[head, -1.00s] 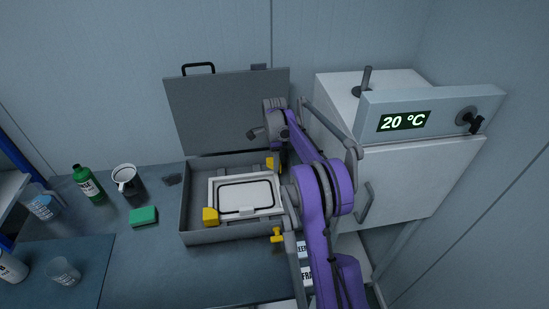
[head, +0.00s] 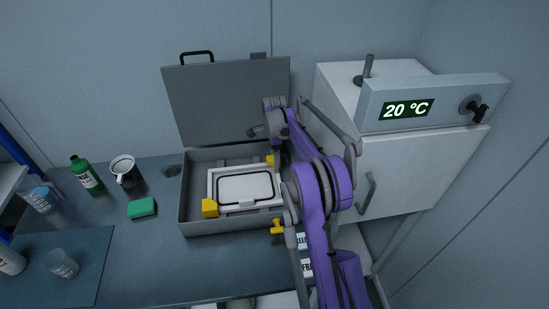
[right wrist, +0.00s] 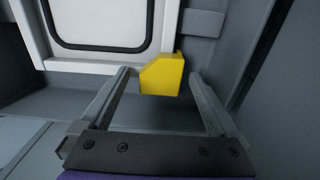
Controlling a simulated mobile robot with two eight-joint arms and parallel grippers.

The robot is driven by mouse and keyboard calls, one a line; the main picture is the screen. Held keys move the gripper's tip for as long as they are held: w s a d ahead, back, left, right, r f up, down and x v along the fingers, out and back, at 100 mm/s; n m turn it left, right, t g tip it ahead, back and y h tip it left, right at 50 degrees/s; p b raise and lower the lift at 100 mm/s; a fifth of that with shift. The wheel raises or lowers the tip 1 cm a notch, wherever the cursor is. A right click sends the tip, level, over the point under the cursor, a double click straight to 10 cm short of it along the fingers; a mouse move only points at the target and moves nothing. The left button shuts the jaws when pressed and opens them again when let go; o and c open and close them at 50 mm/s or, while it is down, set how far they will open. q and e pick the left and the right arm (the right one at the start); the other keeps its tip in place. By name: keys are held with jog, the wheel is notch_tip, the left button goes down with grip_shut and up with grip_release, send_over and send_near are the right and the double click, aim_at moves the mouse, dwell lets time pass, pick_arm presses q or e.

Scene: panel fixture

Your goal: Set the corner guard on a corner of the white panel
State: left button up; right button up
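The white panel (head: 222,196) with a black rounded seal lies in the open grey case (head: 184,205). A yellow corner guard (right wrist: 163,74) is at the panel's corner in the right wrist view. It overlaps the corner there, but I cannot tell whether it is fully seated. My right gripper (right wrist: 164,74) is open, its fingers on either side of the guard with visible gaps. In the head view a yellow piece (head: 270,160) shows at the panel's back right, beside my purple arm. Another yellow block (head: 209,208) is at its front left corner. My left gripper is not seen.
The case lid (head: 228,100) stands open behind. A white cabinet (head: 420,180) reading 20 °C is close on the right. A yellow fitting (head: 278,227) is at the case's front right. A green sponge (head: 142,208), mug (head: 125,171) and green bottle (head: 85,174) stand left.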

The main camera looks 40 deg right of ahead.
notch_tip(320, 180, up, 11)
jog(key=s+a+r+n+t, duration=0.1)
jog(key=s+a+r+n, duration=0.15)
jog(key=a, duration=0.25)
jog(key=s+a+r+n, duration=0.1)
jog(key=a+r+n, duration=0.1)
jog(key=a+n, duration=0.15)
jog(key=s+a+f+n+t, duration=0.25)
jog(key=s+a+n, duration=0.85)
jog(key=s+a, duration=0.55)
jog(key=s+a+f+n+t, duration=0.1)
jog(key=s+a+f+n, duration=0.1)
jog(key=s, duration=0.3)
jog(key=s+a+f+n+t, duration=0.1)
jog(key=s+f+n, duration=0.2)
jog(key=s+n, duration=0.1)
jog(key=shift+s+a+f+n, duration=0.4)
jog(key=shift+s, duration=0.1)
